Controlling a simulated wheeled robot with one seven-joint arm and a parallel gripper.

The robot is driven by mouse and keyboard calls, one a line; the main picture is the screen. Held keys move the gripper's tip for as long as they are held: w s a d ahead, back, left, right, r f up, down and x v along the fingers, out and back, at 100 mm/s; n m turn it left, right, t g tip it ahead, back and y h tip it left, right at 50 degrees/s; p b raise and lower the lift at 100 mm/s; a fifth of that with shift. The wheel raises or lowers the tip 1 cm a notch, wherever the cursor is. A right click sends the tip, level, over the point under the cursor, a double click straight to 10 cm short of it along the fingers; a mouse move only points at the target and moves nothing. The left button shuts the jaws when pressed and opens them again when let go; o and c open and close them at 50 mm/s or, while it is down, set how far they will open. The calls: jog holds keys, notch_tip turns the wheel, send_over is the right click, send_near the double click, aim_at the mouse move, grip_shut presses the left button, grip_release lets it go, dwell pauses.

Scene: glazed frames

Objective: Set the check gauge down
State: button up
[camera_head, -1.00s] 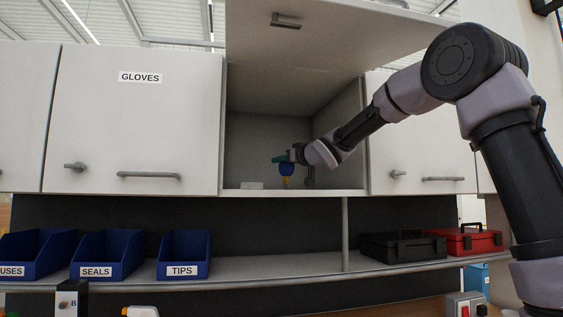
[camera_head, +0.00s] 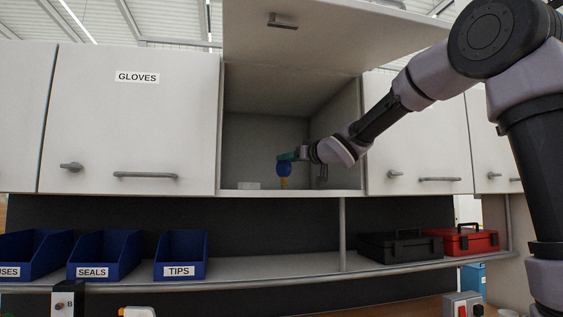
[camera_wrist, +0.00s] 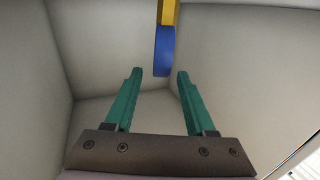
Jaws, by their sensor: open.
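The check gauge, with a blue round upper part (camera_head: 284,170) and a yellow lower part (camera_head: 284,184), stands upright on the floor of the open cabinet. My gripper (camera_head: 285,156) is inside the cabinet, reaching in from the right, with its green fingers close to the gauge's blue top. In the wrist view my gripper (camera_wrist: 159,73) is open, its two green fingers apart with nothing held between them. The gauge's blue part (camera_wrist: 164,52) shows edge-on at and beyond the fingertips, with the yellow part (camera_wrist: 168,12) cut off by the frame edge.
The raised door (camera_head: 300,38) is above my forearm, and a closed door (camera_head: 420,140) is to the right. Blue bins (camera_head: 181,256) and black (camera_head: 400,247) and red cases (camera_head: 468,241) are on the shelf below.

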jog(key=v, duration=0.5)
jog(key=shift+s+d, duration=0.2)
jog(key=shift+s, duration=0.1)
